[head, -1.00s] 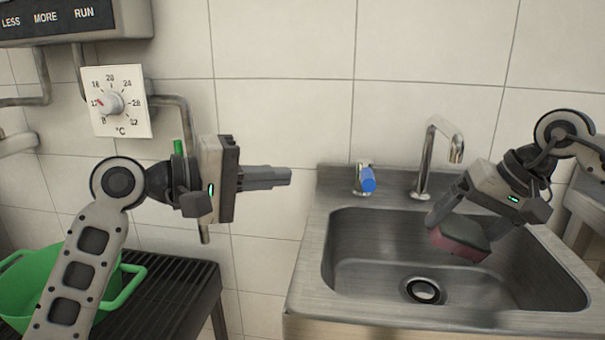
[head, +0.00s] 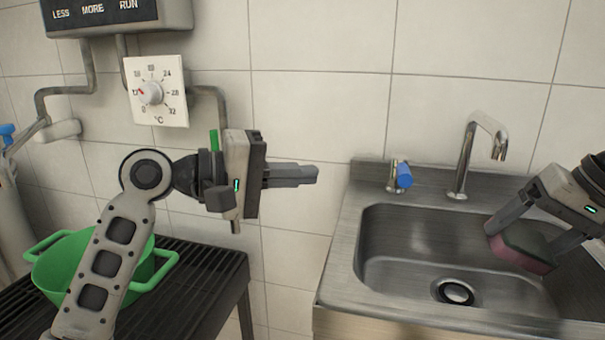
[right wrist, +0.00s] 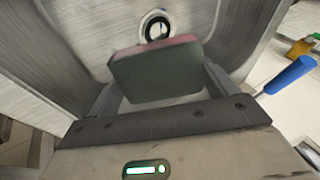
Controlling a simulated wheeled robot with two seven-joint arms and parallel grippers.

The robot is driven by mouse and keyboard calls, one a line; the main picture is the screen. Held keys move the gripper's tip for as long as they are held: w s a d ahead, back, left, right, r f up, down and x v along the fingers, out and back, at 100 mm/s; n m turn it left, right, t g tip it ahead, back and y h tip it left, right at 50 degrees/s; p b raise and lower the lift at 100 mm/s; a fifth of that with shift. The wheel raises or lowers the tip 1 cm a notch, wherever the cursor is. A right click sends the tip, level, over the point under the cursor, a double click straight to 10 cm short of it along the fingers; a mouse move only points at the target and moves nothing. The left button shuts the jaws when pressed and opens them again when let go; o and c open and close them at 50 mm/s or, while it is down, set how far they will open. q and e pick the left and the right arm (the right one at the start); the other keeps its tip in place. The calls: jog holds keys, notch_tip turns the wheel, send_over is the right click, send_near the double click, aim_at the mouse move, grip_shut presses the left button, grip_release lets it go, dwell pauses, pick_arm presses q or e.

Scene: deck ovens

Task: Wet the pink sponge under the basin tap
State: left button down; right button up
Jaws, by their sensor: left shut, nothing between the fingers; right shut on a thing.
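The pink sponge (head: 521,251) has a dark green top layer and hangs over the right side of the basin (head: 400,275). My right gripper (head: 520,232) is shut on it. In the right wrist view the sponge (right wrist: 155,75) sits between the fingers, with the drain beyond it. The tap spout (head: 481,130) curves over the basin, to the left of the sponge; no water shows from it. The blue tap handle (head: 403,175) is at the basin's back left; a blue handle (right wrist: 291,75) also shows in the right wrist view. My left gripper (head: 315,174) is shut and empty, left of the basin.
A green colander (head: 60,272) stands on a black slatted rack (head: 205,285) at the left. A temperature dial (head: 156,92) and a LESS/MORE/RUN panel (head: 115,14) are on the tiled wall. The drain (head: 455,292) is clear.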

aim_at(550, 256)
jog(key=shift+s+d+b, duration=0.7)
jog(key=shift+s+d, duration=0.85)
jog(key=shift+d, duration=0.05)
jog(key=shift+d, duration=0.1)
jog(key=s+d+r+p, duration=0.1)
jog(key=s+d+r, duration=0.2)
jog(key=r, duration=0.1)
jog(key=shift+s+d, duration=0.3)
dwell(0.4)
dwell(1.3)
